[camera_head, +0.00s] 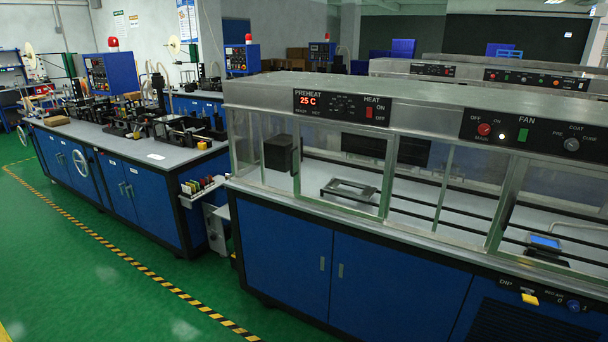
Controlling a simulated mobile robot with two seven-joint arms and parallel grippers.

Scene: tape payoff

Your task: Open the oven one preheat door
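The nearest oven (430,110) fills the right half of the head view. It has a metal hood and glass front panels. Its PREHEAT panel (342,106) reads 25 C in red, with a red HEAT switch beside it. Below that panel is a metal-framed clear front pane (387,172), which looks like the preheat door; it appears closed. A dark rectangular frame (350,192) lies on the oven floor behind it, and a dark box (281,152) stands at the left inside. Whether this is oven one is not readable. Neither gripper is in view.
Blue cabinets (285,250) stand under the oven. The FAN panel (535,132) is at right, with a DIP panel (535,290) low down. A workbench (180,160) with machines stands left. Green floor (90,270) with a yellow-black stripe (150,275) is clear in front.

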